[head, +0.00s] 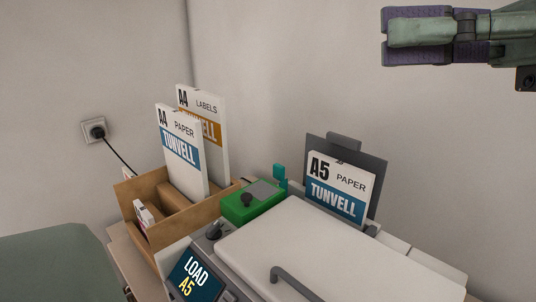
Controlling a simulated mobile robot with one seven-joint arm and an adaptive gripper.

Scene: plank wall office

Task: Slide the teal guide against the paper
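The teal guide (280,176) is a small upright tab at the back of the printer, left of the A5 paper. The A5 paper (338,188) is a white pack with a blue TUNVELL band, standing against a dark grey backrest (375,170). A gap shows between the guide and the pack's left edge. The guide's lower part is partly hidden behind a green block. My gripper (398,35), green with purple pads, is high at the upper right, well above and apart from the guide and paper. Its finger opening is not clear from this angle.
The printer (300,245) has a white lid with a grey handle (293,283) and a screen (196,278) reading LOAD A5. The green block (240,208) sits beside the guide. A cardboard box (180,226) at left holds A4 paper and A4 labels. The air above the printer is clear.

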